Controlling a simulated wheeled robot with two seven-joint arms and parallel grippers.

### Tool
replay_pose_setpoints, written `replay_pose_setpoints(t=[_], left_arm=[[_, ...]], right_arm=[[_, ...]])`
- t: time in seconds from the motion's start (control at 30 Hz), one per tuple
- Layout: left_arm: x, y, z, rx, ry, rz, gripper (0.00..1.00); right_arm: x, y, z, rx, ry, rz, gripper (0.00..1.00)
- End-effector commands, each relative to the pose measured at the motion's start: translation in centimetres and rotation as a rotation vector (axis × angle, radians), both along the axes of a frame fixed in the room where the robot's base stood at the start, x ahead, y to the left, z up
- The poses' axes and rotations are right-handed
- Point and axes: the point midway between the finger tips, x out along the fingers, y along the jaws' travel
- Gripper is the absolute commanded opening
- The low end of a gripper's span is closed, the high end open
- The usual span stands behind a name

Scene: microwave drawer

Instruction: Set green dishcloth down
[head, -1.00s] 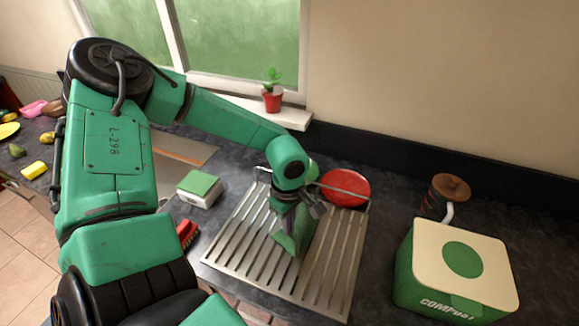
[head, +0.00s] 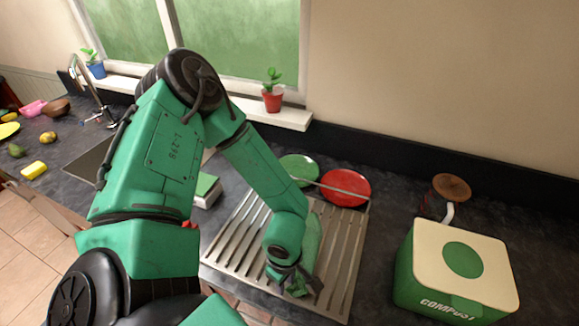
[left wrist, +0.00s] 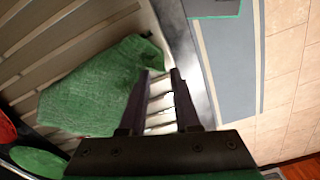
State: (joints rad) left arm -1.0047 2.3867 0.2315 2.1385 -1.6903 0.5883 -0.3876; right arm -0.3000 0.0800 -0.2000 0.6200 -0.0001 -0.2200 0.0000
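The green dishcloth (left wrist: 95,90) lies crumpled on the slatted metal drying rack (left wrist: 60,30) in the left wrist view. In the head view the cloth (head: 313,240) is partly hidden behind my left wrist, on the rack (head: 345,262). My left gripper (head: 297,285) is low over the rack's front part. In the left wrist view its two dark fingers (left wrist: 162,75) are apart, with slats showing between them. The cloth lies to the left of the fingers, close by one fingertip; I cannot tell if they touch. My right gripper is not in view.
A red plate (head: 346,187) and a green plate (head: 300,168) stand at the rack's back. A green and white compost bin (head: 455,270) is on the right. A sponge-like green and white block (head: 206,190) is left of the rack. A red potted plant (head: 272,92) is on the sill.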

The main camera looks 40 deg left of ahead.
Motion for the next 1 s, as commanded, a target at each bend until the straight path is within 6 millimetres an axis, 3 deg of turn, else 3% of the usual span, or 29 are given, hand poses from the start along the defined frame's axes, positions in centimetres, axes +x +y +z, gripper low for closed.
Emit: replay_pose_setpoints(t=[0.03,0.07,0.4,0.77,0.87,1.0], left_arm=[[0.0,0.0,0.0,0.000,0.000,0.001,0.55],[0.0,0.0,0.0,0.000,0.000,0.001,0.62],[0.0,-0.1,0.4,-0.001,-0.002,0.002,0.62],[-1.1,-0.9,3.8,-0.001,-0.001,0.000,0.62],[-1.7,-1.4,6.1,-0.002,-0.003,-0.001,0.62],[-2.7,-2.2,8.9,-0.003,-0.006,0.001,0.62]], right_arm=[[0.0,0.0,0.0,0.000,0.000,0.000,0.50],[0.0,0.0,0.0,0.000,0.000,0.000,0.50],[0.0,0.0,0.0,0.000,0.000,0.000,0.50],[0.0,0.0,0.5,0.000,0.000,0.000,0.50],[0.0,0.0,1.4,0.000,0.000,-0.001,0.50],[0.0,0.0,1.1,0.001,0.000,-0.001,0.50]])
